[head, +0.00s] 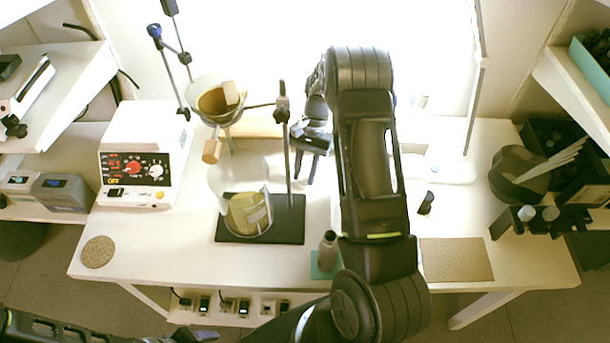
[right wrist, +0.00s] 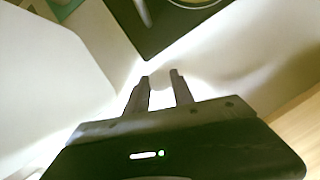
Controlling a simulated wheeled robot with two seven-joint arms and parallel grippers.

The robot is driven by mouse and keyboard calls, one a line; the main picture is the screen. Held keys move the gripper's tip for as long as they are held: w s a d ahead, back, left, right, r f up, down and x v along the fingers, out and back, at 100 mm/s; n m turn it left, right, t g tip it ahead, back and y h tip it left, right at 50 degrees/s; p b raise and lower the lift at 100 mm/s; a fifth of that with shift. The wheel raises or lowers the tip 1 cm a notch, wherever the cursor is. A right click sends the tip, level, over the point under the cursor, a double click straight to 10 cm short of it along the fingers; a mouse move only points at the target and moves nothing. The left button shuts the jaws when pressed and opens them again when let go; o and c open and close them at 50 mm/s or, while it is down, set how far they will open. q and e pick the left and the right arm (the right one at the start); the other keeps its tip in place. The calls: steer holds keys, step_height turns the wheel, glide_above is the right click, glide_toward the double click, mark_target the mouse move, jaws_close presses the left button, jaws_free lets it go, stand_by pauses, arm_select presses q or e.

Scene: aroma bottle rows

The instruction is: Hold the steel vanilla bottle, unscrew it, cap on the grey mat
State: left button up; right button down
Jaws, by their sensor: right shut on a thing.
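A small grey bottle (head: 328,250) stands upright on a teal mat (head: 322,270) near the table's front, close beside my right arm. I cannot read a label, and cannot tell whether its cap is on. My right gripper (head: 309,178) is at the back of the table, right of the stand's rod, fingers down. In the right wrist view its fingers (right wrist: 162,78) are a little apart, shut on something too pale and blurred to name. I cannot make out a grey mat; my right arm hides part of the table. My left arm shows at the lower left edge; its fingers are not clear.
A dark stand base (head: 285,228) with a rod and a glass vessel (head: 248,215) is left of my right gripper. A white control box (head: 140,160) stands at the left. A cork mat (head: 455,260) and a black rack (head: 540,217) are at the right.

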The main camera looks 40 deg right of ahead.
mark_target(305, 176)
step_height(305, 176, up, 17)
steer(key=shift+f, duration=0.2)
stand_by(0.8)
